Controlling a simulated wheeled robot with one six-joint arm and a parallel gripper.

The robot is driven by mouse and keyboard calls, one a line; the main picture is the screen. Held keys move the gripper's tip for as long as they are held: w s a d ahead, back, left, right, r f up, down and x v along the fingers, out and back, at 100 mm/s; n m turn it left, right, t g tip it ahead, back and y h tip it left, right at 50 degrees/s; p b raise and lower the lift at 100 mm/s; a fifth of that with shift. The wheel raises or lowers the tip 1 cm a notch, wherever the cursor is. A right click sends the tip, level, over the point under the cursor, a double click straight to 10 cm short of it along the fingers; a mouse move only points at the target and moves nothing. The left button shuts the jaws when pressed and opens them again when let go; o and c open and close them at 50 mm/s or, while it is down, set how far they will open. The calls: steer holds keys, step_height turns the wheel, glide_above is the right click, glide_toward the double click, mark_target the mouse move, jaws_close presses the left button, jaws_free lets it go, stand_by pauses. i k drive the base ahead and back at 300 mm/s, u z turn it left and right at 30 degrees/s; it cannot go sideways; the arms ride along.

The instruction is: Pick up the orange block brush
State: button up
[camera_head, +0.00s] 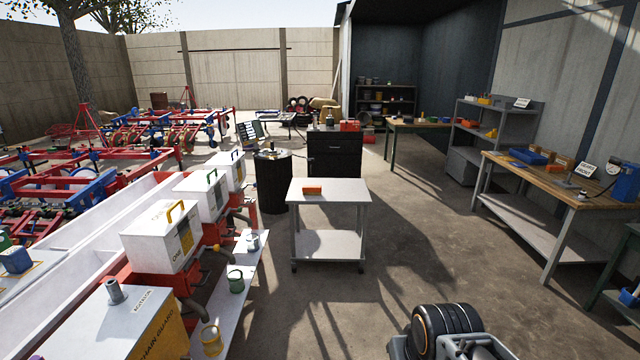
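A small orange block (313,190), which looks like the block brush, lies on the top of a pale grey wheeled cart (345,197) in the middle of the view. Part of my own arm, dark and rounded with an orange ring, shows at the bottom right. My gripper's fingers cannot be seen.
A white planter with hoppers (160,238) runs along the left. A black barrel (273,185) and black drawer cabinet (334,157) stand behind the cart. A wooden workbench (545,178) stands at the right. The concrete floor between cart and workbench is clear.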

mark_target(307, 189)
steer(key=z, duration=0.3)
steer(key=i, duration=2.1)
steer(key=u, duration=0.75)
steer(key=i, duration=2.1)
steer(key=u, duration=0.95)
